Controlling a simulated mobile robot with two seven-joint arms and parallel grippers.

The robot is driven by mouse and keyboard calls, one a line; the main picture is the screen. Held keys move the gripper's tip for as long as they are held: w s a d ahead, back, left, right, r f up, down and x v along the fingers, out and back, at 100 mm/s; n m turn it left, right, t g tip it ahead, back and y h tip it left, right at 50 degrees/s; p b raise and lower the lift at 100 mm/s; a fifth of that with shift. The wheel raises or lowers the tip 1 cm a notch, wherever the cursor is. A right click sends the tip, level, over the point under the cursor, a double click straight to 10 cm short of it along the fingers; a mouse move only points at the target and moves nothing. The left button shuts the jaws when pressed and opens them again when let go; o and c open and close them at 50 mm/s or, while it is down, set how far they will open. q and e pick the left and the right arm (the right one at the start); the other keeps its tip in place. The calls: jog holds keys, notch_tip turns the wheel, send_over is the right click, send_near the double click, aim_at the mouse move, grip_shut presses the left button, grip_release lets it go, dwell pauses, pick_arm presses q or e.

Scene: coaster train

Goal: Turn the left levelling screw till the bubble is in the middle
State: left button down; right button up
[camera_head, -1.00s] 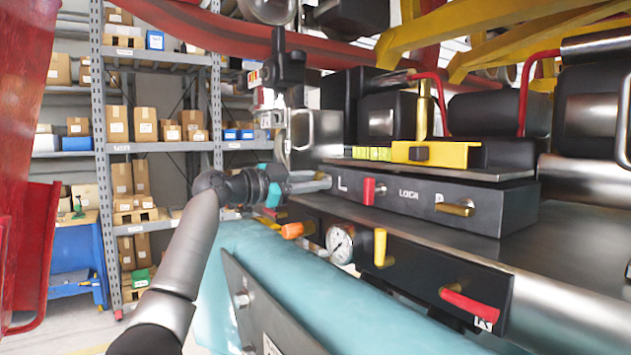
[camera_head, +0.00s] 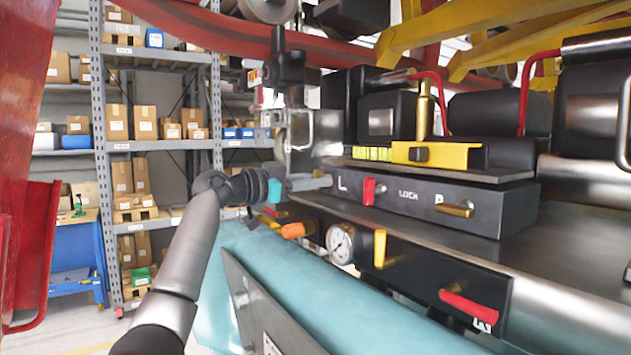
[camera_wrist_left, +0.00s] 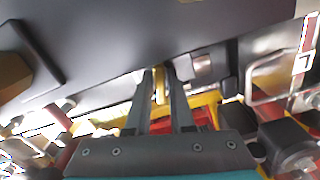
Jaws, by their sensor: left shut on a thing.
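My left gripper (camera_head: 322,182) reaches in from the left to the left end of a black block (camera_head: 410,193) marked L and LOCK. In the left wrist view its two fingers (camera_wrist_left: 160,82) are closed around a brass-coloured piece (camera_wrist_left: 160,88), which I take to be the left levelling screw. In the head view the fingers hide that screw. A similar brass right screw (camera_head: 456,210) sticks out of the block's right part. A yellow spirit level (camera_head: 440,154) lies on the plate above, with a lime-green vial (camera_head: 372,153). The bubble is too small to make out. My right gripper is not in view.
A red lever (camera_head: 369,191) sits on the block just right of the L. Below are a pressure gauge (camera_head: 340,243), an orange knob (camera_head: 293,231), a yellow handle (camera_head: 380,248) and a red handle (camera_head: 468,306). Shelves with boxes (camera_head: 145,122) stand behind.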

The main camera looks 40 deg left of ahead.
pick_arm(q)
jog(key=shift+r, duration=0.1)
jog(key=c, duration=0.9)
grip_release()
jog(key=shift+w, duration=0.1)
jog(key=shift+s+a, duration=0.1)
jog(key=shift+s, duration=0.3)
jog(key=b+v, duration=0.6)
jog(key=v, duration=0.8)
jog(key=shift+s, duration=0.25)
